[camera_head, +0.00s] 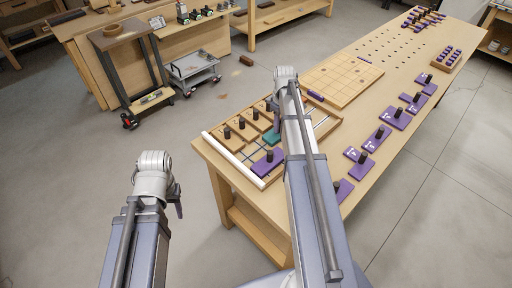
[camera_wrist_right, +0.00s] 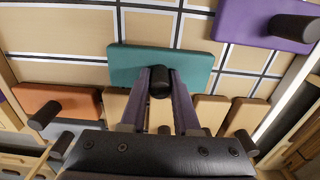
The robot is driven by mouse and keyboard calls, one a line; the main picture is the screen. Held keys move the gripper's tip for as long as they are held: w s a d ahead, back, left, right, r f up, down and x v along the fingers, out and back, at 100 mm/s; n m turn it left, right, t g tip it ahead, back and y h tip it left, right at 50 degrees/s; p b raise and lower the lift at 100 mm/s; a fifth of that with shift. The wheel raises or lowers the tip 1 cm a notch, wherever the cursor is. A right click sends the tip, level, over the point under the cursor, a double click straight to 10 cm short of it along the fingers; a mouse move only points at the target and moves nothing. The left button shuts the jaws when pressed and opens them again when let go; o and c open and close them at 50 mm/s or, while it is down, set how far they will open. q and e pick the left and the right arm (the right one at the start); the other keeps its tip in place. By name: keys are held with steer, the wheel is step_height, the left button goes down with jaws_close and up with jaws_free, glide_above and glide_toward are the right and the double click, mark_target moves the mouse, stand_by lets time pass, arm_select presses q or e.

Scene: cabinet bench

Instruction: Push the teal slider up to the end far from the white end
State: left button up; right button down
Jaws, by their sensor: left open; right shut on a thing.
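The teal slider (camera_head: 272,139) lies in the shallow wooden frame on the bench, partly hidden by my right arm. In the right wrist view the teal slider (camera_wrist_right: 128,62) carries a dark upright knob (camera_wrist_right: 160,82), and my right gripper (camera_wrist_right: 160,92) is shut on that knob from both sides. In the head view my right gripper (camera_head: 277,122) is mostly hidden behind its own arm. The white end (camera_head: 233,160) is a white bar along the frame's left edge; it also shows at right in the wrist view (camera_wrist_right: 285,97). My left gripper (camera_head: 178,203) hangs empty left of the bench.
A purple slider (camera_head: 267,162) lies between the teal slider and the white end. Several tan sliders (camera_head: 231,142) with dark knobs line the frame's far side. More purple blocks (camera_head: 378,139) stand along the bench's right edge. A gridded board (camera_head: 340,78) lies beyond the frame.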

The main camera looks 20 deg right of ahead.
steer(key=shift+w+d, duration=0.25)
steer(key=shift+d, duration=0.5)
steer(key=shift+w+d, duration=0.25)
steer(key=shift+d, duration=0.45)
steer(key=shift+w+d, duration=0.45)
steer(key=shift+d, duration=0.8)
steer(key=shift+w+d, duration=0.45)
steer(key=shift+d, duration=0.85)
steer(key=shift+w+d, duration=0.45)
steer(key=shift+d, duration=0.8)
steer(key=shift+w+d, duration=0.3)
steer(key=shift+d, duration=0.65)
steer(key=shift+w+d, duration=0.35)
steer(key=shift+d, duration=0.55)
steer(key=shift+w+d, duration=0.3)
steer(key=shift+d, duration=0.65)
steer(key=c, duration=0.6)
jaws_free()
steer(key=shift+c, duration=0.2)
steer(key=shift+r, duration=0.1)
